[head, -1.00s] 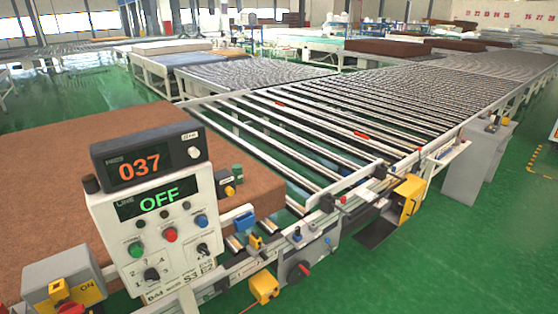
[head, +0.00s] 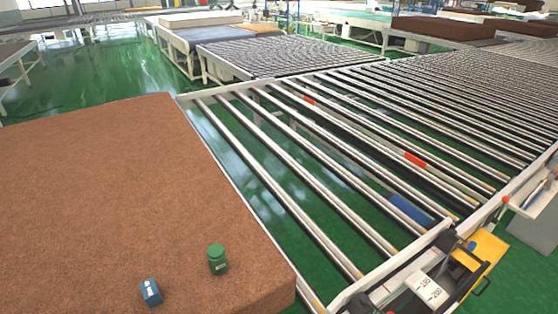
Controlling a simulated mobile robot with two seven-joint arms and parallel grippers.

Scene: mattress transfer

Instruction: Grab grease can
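Neither of my grippers is in view.
A roller conveyor (head: 300,190) with a metal side rail runs right of the mattress, with gaps between the rollers. A yellow box with a black handle (head: 480,260) sits at the lower right. More roller tables (head: 285,55) and mattresses (head: 445,28) stand behind.

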